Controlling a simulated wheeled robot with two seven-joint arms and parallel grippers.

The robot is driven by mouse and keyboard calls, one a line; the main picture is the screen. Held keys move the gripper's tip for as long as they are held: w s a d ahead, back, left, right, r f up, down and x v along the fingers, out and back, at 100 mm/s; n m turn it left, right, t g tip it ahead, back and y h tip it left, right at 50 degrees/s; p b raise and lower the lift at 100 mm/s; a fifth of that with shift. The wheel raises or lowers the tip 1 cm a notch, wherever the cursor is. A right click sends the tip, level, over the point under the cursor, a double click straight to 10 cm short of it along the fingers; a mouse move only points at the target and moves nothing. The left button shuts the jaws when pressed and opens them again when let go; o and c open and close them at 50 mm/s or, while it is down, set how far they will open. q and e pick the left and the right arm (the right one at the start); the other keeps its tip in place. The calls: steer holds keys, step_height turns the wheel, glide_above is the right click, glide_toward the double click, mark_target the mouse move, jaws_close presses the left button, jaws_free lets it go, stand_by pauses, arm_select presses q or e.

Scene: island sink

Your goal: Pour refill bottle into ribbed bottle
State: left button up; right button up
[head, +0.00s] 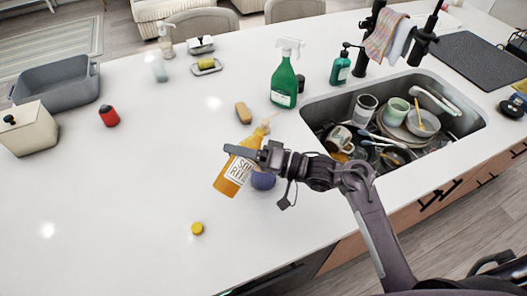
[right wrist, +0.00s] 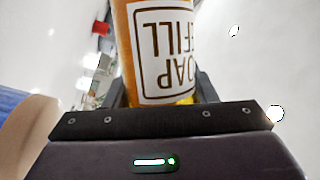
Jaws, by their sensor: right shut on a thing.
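The refill bottle (head: 235,176), orange with a white label, is held tilted over the counter, its upper end leaning right and away. It fills the middle of the right wrist view (right wrist: 165,50), where its label reads "SOAP REFILL". My right gripper (head: 243,155) is shut around its body. A blue-purple object (head: 263,180), perhaps the ribbed bottle, stands just right of the refill bottle, partly hidden by my gripper; a blurred blue shape (right wrist: 20,115) shows at the left of the wrist view. A yellow cap (head: 197,228) lies on the counter. My left gripper is out of view.
A green spray bottle (head: 284,82) and a yellow-brown sponge or brush (head: 243,113) stand beyond my gripper. The sink (head: 468,122) full of dishes is at right. A grey tub (head: 55,88) and red item (head: 109,116) are far left. The left-middle counter is clear.

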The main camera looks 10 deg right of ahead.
steer(key=shift+f+m+b, duration=0.2)
steer(key=shift+m+b, duration=0.2)
steer(key=shift+m, duration=0.3)
steer(key=shift+f+m+t+y+p, duration=0.15)
steer(key=shift+m+t+y+p, duration=0.2)
steer(key=shift+m+p, duration=0.65)
stand_by(2.2)
steer(key=shift+r+m+t+p, duration=0.3)
steer(key=shift+m+p, duration=0.2)
steer(key=shift+p, duration=0.25)
stand_by(2.1)
